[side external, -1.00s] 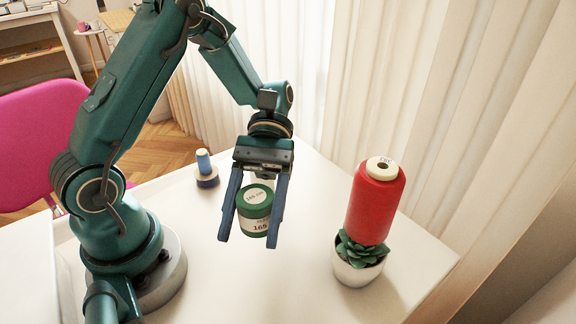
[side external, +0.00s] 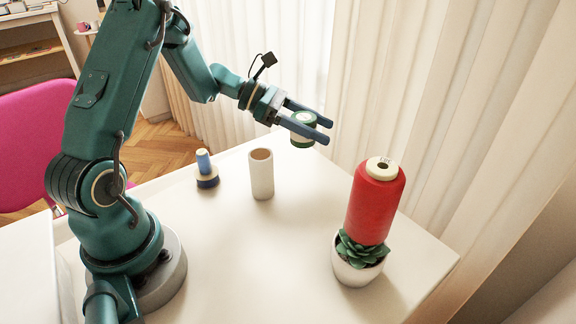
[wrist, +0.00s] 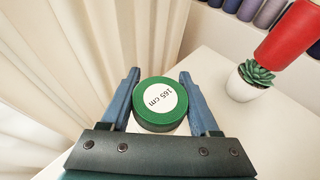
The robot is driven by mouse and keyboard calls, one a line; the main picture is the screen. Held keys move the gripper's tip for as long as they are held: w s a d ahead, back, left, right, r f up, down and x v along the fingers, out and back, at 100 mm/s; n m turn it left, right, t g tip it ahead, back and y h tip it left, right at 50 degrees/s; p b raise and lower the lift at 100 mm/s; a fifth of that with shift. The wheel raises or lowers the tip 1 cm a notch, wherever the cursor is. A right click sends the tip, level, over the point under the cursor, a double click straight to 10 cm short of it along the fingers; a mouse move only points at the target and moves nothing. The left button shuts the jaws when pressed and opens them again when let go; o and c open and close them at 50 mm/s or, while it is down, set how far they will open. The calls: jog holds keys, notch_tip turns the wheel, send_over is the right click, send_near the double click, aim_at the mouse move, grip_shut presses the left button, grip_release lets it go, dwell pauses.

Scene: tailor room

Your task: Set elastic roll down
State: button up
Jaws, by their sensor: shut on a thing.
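The elastic roll (side external: 303,138) is a short green and white cylinder. In the wrist view its green top (wrist: 152,92) carries a white label reading "165 cm". My gripper (side external: 311,128) is shut on it, with one blue finger on each side. It is at the back right of the white table, near the curtain. In the side view the near finger hides part of the roll. I cannot tell whether the roll's underside touches the table.
A white tube (side external: 261,175) stands upright mid-table. Left of it is a blue spool on a dark-rimmed roll (side external: 206,171). A red thread cone (side external: 375,203) stands at the potted succulent (side external: 357,260). Curtains (side external: 420,90) line the back edge. The front middle table is clear.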

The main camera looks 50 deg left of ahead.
aim_at(280, 154)
jog(key=a+f+n+t+y, duration=0.1)
jog(key=a+n+t+y, duration=0.35)
jog(key=a, duration=0.75)
jog(key=shift+n+g+y, duration=0.25)
jog(key=shift+n+g, duration=0.1)
jog(key=shift+g, duration=0.1)
jog(key=shift+s+d+f, duration=0.1)
jog(key=shift+s+f, duration=0.1)
jog(key=shift+f, duration=1.8)
jog(key=shift+s+f, duration=0.15)
jog(key=shift+f, duration=1.85)
jog(key=shift+f, duration=0.1)
jog(key=o, duration=1.4)
jog(key=shift+c, duration=0.2)
jog(key=shift+s+r, duration=0.2)
jog(key=shift+s, duration=0.05)
jog(key=shift+v, duration=3.5)
